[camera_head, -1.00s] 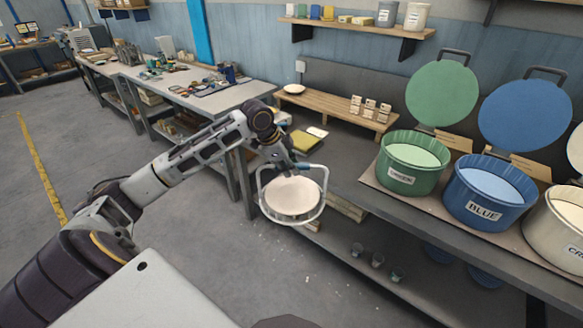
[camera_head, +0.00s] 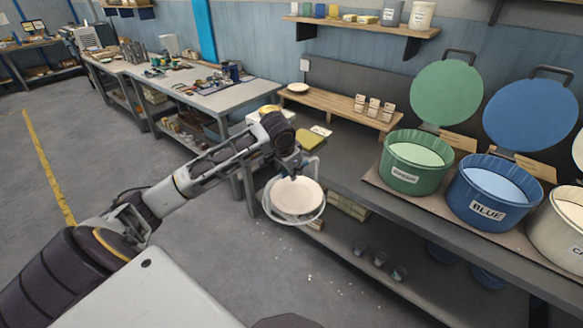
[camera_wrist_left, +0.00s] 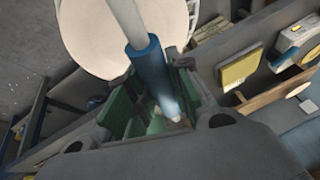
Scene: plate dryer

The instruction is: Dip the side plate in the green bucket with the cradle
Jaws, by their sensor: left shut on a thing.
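My left gripper (camera_head: 291,168) is shut on the blue grip of the cradle (camera_head: 267,207), a pale wire frame. In the left wrist view the blue grip (camera_wrist_left: 146,70) lies between the gripper's fingers (camera_wrist_left: 150,110). The side plate (camera_head: 297,196), round and cream, sits in the cradle and hangs in front of the bench, tilted towards the camera. It also shows in the left wrist view (camera_wrist_left: 90,40). The green bucket (camera_head: 414,177) stands on the bench to the right, open and full of pale green liquid, its green lid (camera_head: 446,92) raised behind. My right gripper is not in view.
A blue bucket (camera_head: 486,212) and a cream bucket (camera_head: 556,243) stand right of the green one. A low wooden rack (camera_head: 335,108) with a small plate (camera_head: 298,87) is at the back. Bare bench (camera_head: 347,160) lies between cradle and green bucket. Small cups (camera_head: 380,259) stand on the lower shelf.

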